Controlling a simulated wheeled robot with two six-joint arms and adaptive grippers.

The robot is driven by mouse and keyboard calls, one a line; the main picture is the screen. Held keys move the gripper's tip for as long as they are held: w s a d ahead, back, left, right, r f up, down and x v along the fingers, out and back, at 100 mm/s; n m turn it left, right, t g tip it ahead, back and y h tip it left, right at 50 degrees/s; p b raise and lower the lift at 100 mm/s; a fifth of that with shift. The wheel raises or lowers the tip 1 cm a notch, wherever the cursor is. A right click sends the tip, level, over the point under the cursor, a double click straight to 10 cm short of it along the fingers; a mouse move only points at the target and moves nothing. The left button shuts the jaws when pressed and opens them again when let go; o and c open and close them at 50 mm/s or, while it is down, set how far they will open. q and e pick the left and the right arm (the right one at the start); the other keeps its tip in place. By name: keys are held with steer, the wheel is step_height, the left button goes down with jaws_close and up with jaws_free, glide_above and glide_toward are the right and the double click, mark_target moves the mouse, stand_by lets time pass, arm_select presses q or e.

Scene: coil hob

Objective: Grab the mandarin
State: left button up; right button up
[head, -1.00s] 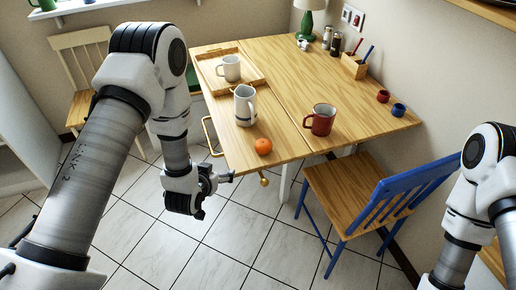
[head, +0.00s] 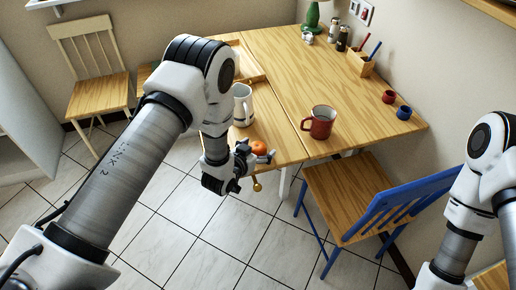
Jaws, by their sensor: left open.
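The orange mandarin (head: 259,147) sits near the front edge of the wooden table (head: 277,80), at the table's lower left. My left gripper (head: 258,157) is open beside the mandarin, and its fingers partly cover the fruit. I cannot tell whether a finger touches it. My right arm shows at the right edge, but its gripper is out of view.
A white mug (head: 243,104) stands just behind the mandarin. A red mug (head: 319,122) stands to the right. A wooden tray (head: 252,66) is partly hidden behind my left arm. A blue-backed chair (head: 350,195) stands at the front right.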

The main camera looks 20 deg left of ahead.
arm_select(q)
steer(key=shift+s, duration=0.1)
steer(key=c, duration=1.3)
steer(key=shift+r, duration=0.1)
